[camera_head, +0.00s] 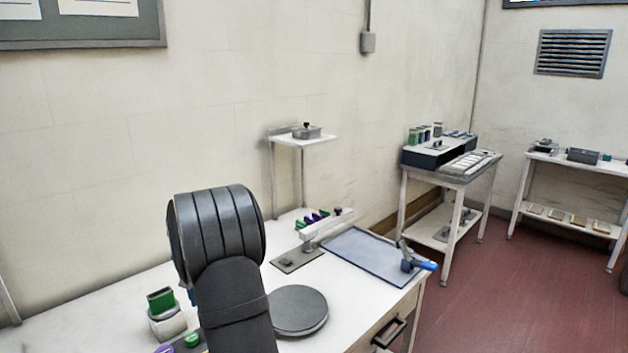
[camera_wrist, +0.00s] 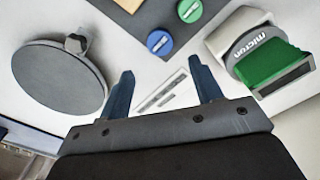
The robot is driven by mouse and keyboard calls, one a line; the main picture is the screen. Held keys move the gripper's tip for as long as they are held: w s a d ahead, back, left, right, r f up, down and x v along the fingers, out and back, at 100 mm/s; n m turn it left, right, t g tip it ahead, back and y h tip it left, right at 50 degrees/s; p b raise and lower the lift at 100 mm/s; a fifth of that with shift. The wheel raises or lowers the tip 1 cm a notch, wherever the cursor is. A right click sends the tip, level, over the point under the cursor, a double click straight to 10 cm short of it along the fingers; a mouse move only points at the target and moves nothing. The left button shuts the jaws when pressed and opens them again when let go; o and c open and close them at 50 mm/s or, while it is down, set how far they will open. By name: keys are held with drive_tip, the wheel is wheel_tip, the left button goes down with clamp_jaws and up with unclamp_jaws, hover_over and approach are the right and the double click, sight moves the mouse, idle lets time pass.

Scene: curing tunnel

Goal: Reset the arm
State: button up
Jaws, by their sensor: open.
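My gripper (camera_wrist: 160,65) shows in the wrist view with its two dark blue fingers apart and nothing between them. It points down over the white worktop, above a small white marked strip (camera_wrist: 170,92). My dark arm rises in front of the worktop in the head view and hides part of it; the fingers are not visible there. A round grey plate (camera_wrist: 60,78) is left of the fingers. A white holder with a green block (camera_wrist: 270,62), labelled "micron", is to their right. A blue disc (camera_wrist: 159,42) and a green disc (camera_wrist: 190,10) lie beyond the fingertips.
In the head view, the round plate (camera_head: 299,311) is right of my arm and the green block (camera_head: 161,301) left. A rack with green and purple pieces (camera_head: 312,220), a blue-grey tray (camera_head: 372,257) and a blue-handled tool (camera_head: 417,259) stand farther right. A raised shelf (camera_head: 302,141) is behind.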

wheel_tip(320, 180, down, 9)
drive_tip(key=shift+r, duration=0.2)
wheel_tip(320, 180, up, 4)
drive_tip(key=shift+r, duration=0.25)
drive_tip(key=s+d+r, duration=0.1)
drive_tip(key=d+r, duration=0.6)
drive_tip(key=d, duration=0.5)
drive_tip(key=s+a+r, duration=0.1)
drive_tip(key=s+a, duration=0.1)
drive_tip(key=s, duration=0.6)
drive_tip(key=s+a+r, duration=0.1)
drive_tip(key=s+a, duration=0.2)
drive_tip(key=s, duration=0.6)
drive_tip(key=shift+s+a+r, duration=0.2)
drive_tip(key=shift+a+r, duration=0.05)
drive_tip(key=shift+a, duration=0.05)
